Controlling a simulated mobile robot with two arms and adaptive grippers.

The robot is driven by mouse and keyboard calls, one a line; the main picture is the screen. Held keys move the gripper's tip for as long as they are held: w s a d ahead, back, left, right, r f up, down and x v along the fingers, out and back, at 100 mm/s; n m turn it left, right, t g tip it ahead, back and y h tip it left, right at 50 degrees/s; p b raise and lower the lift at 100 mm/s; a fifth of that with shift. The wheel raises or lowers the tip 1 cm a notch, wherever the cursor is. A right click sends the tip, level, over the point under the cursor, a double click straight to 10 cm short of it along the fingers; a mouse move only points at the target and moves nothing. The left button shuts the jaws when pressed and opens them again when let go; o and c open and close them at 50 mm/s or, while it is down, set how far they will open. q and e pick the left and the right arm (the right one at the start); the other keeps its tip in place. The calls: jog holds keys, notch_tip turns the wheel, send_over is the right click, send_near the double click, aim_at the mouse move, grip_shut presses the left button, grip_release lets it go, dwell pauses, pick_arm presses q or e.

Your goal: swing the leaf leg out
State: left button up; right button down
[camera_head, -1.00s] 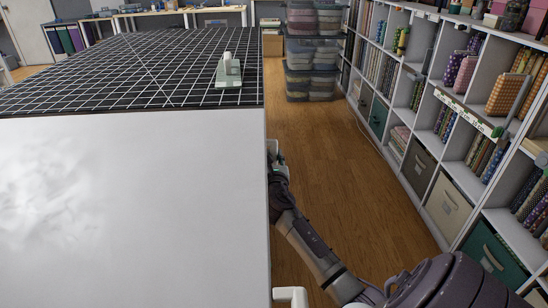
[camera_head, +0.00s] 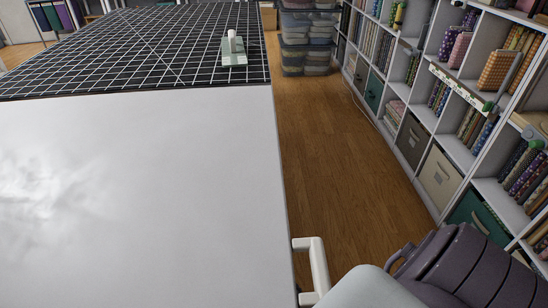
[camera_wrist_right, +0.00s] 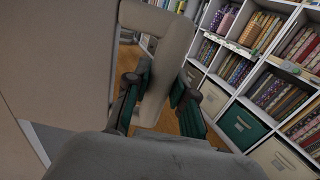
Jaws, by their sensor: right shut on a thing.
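The white tabletop (camera_head: 140,190) fills the left of the head view. A white bent bar (camera_head: 317,263), which looks like a handle or leg part, stands out from its right edge. In the right wrist view a pale bar (camera_wrist_right: 153,55), which looks like the leaf leg, bends at its top and runs down beside a large beige panel (camera_wrist_right: 55,60). My right gripper (camera_wrist_right: 160,88) is shut on that bar, with green-padded fingers on both sides. In the head view my right gripper is hidden. My left gripper is in no view.
A black gridded cutting mat (camera_head: 130,50) with a pale tool (camera_head: 233,50) lies at the table's far end. White cubbies (camera_head: 455,150) with fabric and bins line the right. Clear wooden floor (camera_head: 325,140) lies between. Stacked clear bins (camera_head: 306,38) stand at the back.

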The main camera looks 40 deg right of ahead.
jog(key=shift+s+a+m+g, duration=0.15)
jog(key=shift+s+a+g, duration=0.1)
jog(key=shift+a, duration=0.25)
jog(key=shift+s+a+m+g, duration=0.15)
jog(key=shift+s+a, duration=0.05)
jog(key=shift+a, duration=0.25)
jog(key=c, duration=1)
grip_release()
jog(key=shift+o, duration=0.2)
